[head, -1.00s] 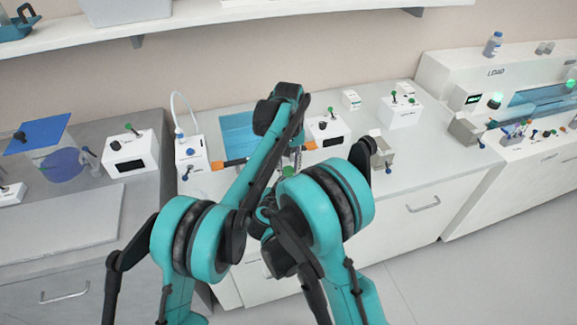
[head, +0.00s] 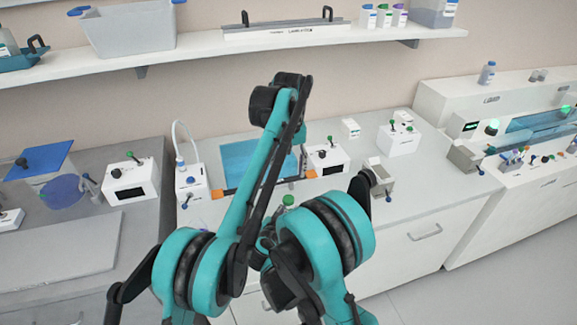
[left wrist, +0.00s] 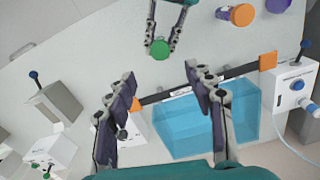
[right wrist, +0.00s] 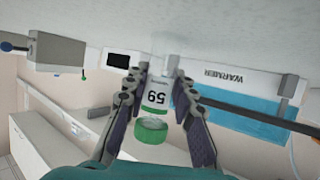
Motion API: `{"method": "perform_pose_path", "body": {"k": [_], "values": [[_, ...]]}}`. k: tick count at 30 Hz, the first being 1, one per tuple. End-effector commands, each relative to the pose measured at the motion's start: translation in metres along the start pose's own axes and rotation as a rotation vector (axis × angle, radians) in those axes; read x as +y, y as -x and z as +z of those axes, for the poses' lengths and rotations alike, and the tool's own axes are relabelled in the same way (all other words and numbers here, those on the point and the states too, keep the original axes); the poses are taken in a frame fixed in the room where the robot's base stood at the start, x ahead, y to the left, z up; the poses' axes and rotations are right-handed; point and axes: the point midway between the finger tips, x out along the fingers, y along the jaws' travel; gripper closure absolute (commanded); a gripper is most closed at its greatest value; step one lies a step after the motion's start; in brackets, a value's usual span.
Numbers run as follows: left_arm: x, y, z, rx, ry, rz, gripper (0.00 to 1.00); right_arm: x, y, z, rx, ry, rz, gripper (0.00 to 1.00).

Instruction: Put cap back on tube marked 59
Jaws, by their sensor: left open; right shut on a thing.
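The tube marked 59 (right wrist: 157,95) is held in my right gripper (right wrist: 161,78), which is shut around its body. The label reads upside down in the right wrist view. A green cap (right wrist: 151,130) appears to sit on the tube's mouth end; whether it is fully seated I cannot tell. The green cap also shows from above in the left wrist view (left wrist: 160,49), between the fingers of my right gripper (left wrist: 165,30). My left gripper (left wrist: 160,72) is open and empty, with the cap beyond its fingertips.
The warmer (right wrist: 225,78) with its blue bath (head: 250,160) stands behind my arms. White knobbed boxes (head: 130,180) line the counter.

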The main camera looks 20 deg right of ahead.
Motion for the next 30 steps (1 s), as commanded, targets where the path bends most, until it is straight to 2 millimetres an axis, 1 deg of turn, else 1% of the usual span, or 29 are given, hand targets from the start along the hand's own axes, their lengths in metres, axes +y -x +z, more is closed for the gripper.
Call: {"method": "perform_pose_path", "body": {"k": [3, 6, 14, 15, 17, 26, 29, 30], "values": [[0.0, 0.011, 0.0, 0.0, 0.0, 0.0, 0.47, 0.0, 0.0, 0.0, 0.0, 0.0, 0.0, 1.0], [0.0, 0.014, 0.0, 0.0, 0.0, 0.0, 0.47, 0.0, 0.0, 0.0, 0.0, 0.0, 0.0, 1.0], [0.0, 0.015, 0.001, 0.0, 0.0, 0.0, 0.47, 0.0, 0.0, 0.0, 0.0, 0.0, 0.0, 1.0], [0.0, 0.015, 0.001, 0.0, 0.0, 0.0, 0.47, 0.0, 0.0, 0.0, 0.0, 0.0, 0.0, 0.67], [0.0, 0.015, 0.001, 0.0, 0.0, 0.0, 0.47, 0.0, 0.0, 0.0, 0.0, 0.0, 0.0, 0.51], [0.0, 0.015, 0.001, 0.0, 0.0, 0.0, 0.47, 0.0, 0.001, 0.0, 0.0, 0.0, 0.0, 0.51], [0.0, 0.015, 0.001, 0.0, 0.0, 0.0, 0.47, -0.001, 0.006, 0.0, 0.0, 0.0, -0.001, 0.51], [0.0, 0.015, 0.0, 0.0, 0.0, 0.0, 0.47, -0.001, 0.011, 0.0, 0.0, 0.0, -0.003, 0.51]]}}
